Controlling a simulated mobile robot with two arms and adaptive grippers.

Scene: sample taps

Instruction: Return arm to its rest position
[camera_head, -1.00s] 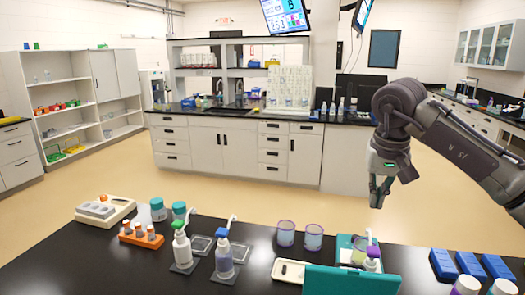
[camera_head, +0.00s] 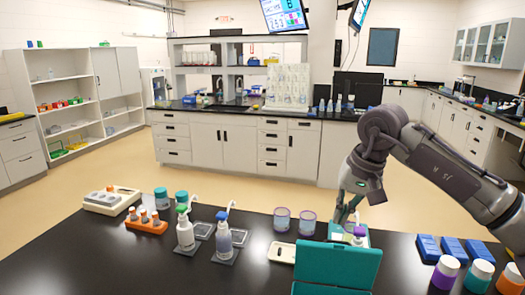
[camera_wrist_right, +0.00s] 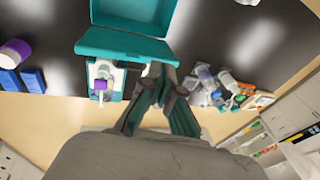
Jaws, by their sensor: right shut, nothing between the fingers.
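My right gripper (camera_head: 346,215) is shut and empty, pointing down over the back of the teal case (camera_head: 335,266) on the black bench. In the right wrist view its fingers (camera_wrist_right: 165,82) reach toward the case (camera_wrist_right: 125,45), beside a white bottle with a purple part (camera_wrist_right: 101,85). I cannot tell whether the fingers touch the case. In the head view the gripper and the case's raised lid partly hide this bottle. A green-topped spray bottle (camera_head: 185,231) and a blue-topped one (camera_head: 224,237) stand upright to the left. My left gripper is not in view.
Two clear cups (camera_head: 307,222) and a white tray (camera_head: 282,252) are left of the case. Blue blocks (camera_head: 428,247) and lidded jars (camera_head: 447,271) are to its right. An orange vial rack (camera_head: 146,225) stands far left. Open floor lies behind the bench.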

